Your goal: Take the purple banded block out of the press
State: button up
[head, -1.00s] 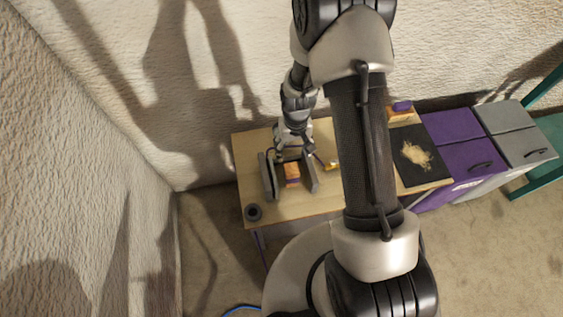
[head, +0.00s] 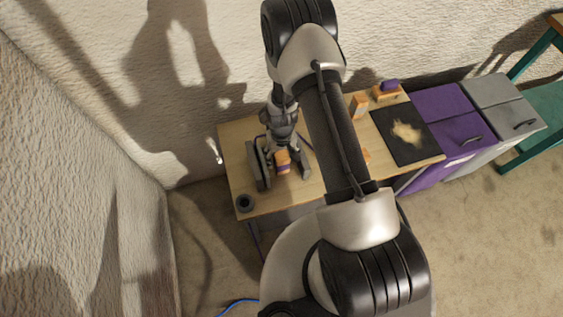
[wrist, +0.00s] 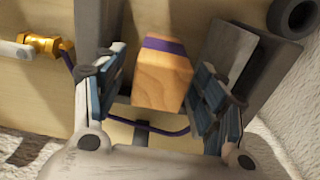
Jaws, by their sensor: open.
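The wooden block with a purple band (wrist: 163,80) stands between the jaws of the press. It also shows in the head view (head: 283,163), partly under my gripper. The press has a grey jaw plate on the right (wrist: 234,58) in the wrist view, and another plate at the left, partly behind my finger. In the head view, the press (head: 258,165) sits at the left of the table. My gripper (wrist: 161,68) is open, with one blue-padded finger on each side of the block. I see gaps beside the block; its lower end is hidden.
A dark round cup (head: 244,203) stands at the table's front left corner. A brass fitting (wrist: 40,44) lies left of the press in the wrist view. A black mat (head: 404,134) with pale shavings and a purple cabinet (head: 440,125) are farther right. A wall stands close behind.

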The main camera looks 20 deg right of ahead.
notch_tip(320, 180, down, 4)
jog(key=shift+f+b, duration=0.2)
jog(key=shift+b, duration=0.3)
jog(key=shift+c, duration=0.4)
jog(key=c, duration=1.2)
